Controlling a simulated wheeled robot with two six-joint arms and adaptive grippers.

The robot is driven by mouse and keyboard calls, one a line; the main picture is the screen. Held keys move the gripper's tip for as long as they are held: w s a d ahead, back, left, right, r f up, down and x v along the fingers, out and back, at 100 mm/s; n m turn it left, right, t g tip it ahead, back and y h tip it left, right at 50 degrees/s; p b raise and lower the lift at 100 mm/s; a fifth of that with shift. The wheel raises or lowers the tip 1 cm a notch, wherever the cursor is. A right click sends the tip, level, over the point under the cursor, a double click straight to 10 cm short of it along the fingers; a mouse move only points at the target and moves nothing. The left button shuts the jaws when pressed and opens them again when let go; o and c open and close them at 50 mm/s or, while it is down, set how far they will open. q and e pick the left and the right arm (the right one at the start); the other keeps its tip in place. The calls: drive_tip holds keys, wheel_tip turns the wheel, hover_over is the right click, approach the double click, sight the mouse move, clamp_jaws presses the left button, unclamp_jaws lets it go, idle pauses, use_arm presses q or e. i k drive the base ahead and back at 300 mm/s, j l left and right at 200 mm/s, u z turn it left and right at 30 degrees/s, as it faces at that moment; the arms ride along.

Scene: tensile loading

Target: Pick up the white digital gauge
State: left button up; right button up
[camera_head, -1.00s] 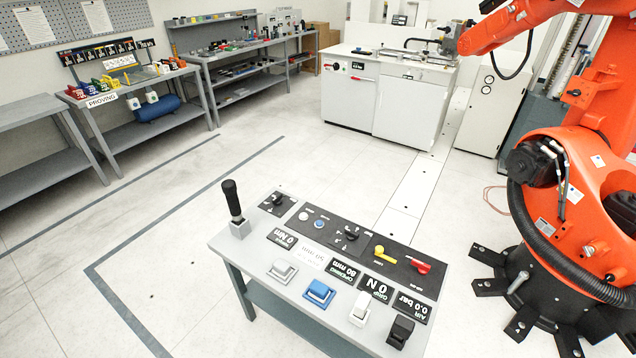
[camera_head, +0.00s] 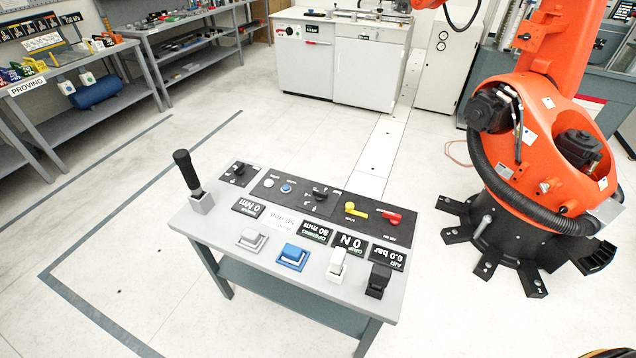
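I cannot make out for certain which thing is the white digital gauge. A small white block-shaped item (camera_head: 337,265) stands near the front edge of the grey console table (camera_head: 215,232), between a blue item (camera_head: 292,257) and a black one (camera_head: 378,281). A pale grey item (camera_head: 252,241) is left of the blue one. Two small white devices (camera_head: 87,79) also show at the proving bench's lower level, by a blue tank (camera_head: 97,93); their faces are too small to read. Neither of my grippers is in view.
The console also bears a black-handled lever (camera_head: 187,172) and a dark switch panel (camera_head: 330,205). A large orange robot arm (camera_head: 545,150) stands on its black base at right. White cabinets (camera_head: 370,72) are at the back. The floor left of the console is clear.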

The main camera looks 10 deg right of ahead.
sight(337, 260)
drive_tip(key=j+z, duration=0.35)
drive_tip(key=j, duration=0.7)
drive_tip(key=j+z, duration=0.35)
drive_tip(key=j, duration=0.7)
drive_tip(key=k, duration=0.05)
